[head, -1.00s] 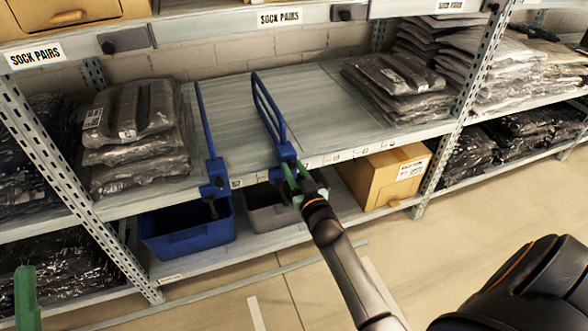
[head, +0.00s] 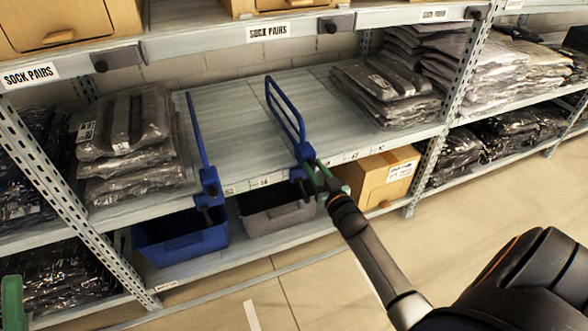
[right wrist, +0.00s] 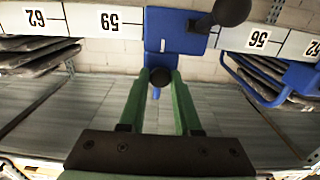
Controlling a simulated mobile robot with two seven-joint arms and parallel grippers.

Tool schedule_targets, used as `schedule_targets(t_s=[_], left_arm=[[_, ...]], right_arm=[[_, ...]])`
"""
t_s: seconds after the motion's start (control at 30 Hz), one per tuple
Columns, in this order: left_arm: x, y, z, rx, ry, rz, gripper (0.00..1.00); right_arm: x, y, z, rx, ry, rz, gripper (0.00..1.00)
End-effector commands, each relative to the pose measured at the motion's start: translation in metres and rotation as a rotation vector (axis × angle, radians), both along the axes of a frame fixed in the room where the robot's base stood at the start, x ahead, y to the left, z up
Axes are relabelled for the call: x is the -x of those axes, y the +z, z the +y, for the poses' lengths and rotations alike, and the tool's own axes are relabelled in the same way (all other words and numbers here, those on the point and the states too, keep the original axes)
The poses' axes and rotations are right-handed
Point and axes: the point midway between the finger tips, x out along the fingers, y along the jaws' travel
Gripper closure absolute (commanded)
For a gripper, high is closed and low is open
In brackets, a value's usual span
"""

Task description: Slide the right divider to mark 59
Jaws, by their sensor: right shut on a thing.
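The right divider (head: 287,108) is a blue loop standing on the middle shelf, with its blue clamp (right wrist: 176,32) on the front rail. My right gripper (head: 321,180) is shut on the divider's dark round knob (right wrist: 160,76), between its green fingers. In the right wrist view, where the labels are upside down, the clamp's white pointer line lies between label 59 (right wrist: 121,22) and label 56 (right wrist: 258,39), nearer 59. A dark ball-ended lever (right wrist: 232,10) sticks out from the clamp. One green finger of my left gripper (head: 12,302) shows at the lower left edge; its opening is hidden.
The left divider (head: 198,130) stands beside a stack of bagged garments (head: 125,140). Another garment stack (head: 385,92) is right of the right divider, with bare shelf between. Below are a blue bin (head: 180,245), a grey bin (head: 275,217) and a cardboard box (head: 378,178).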

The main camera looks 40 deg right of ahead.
Motion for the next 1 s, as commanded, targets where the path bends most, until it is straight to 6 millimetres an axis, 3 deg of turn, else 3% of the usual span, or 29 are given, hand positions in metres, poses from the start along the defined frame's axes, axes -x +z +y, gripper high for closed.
schedule_targets(t_s=[0.03,0.17,0.5,0.53,0.77,1.0], left_arm=[[0.000,0.003,0.001,0.000,0.005,-0.001,0.50],[0.000,0.005,0.001,0.000,0.008,-0.001,0.50],[0.000,0.004,0.001,0.002,0.010,0.001,0.50],[0.000,0.004,0.001,0.003,0.009,0.002,0.50],[0.000,0.004,0.001,0.004,0.008,0.001,0.50],[0.000,0.004,0.001,0.004,0.007,0.002,0.50]], right_arm=[[0.002,0.002,-0.011,0.005,-0.001,0.002,1.00],[0.005,0.002,-0.025,0.000,-0.001,-0.001,1.00],[0.006,0.001,-0.027,-0.001,0.000,-0.004,1.00],[0.006,0.001,-0.027,-0.001,0.000,-0.004,0.65],[0.006,0.001,-0.026,-0.001,0.000,-0.002,0.39],[0.006,0.000,-0.026,-0.001,0.000,-0.001,0.38]])
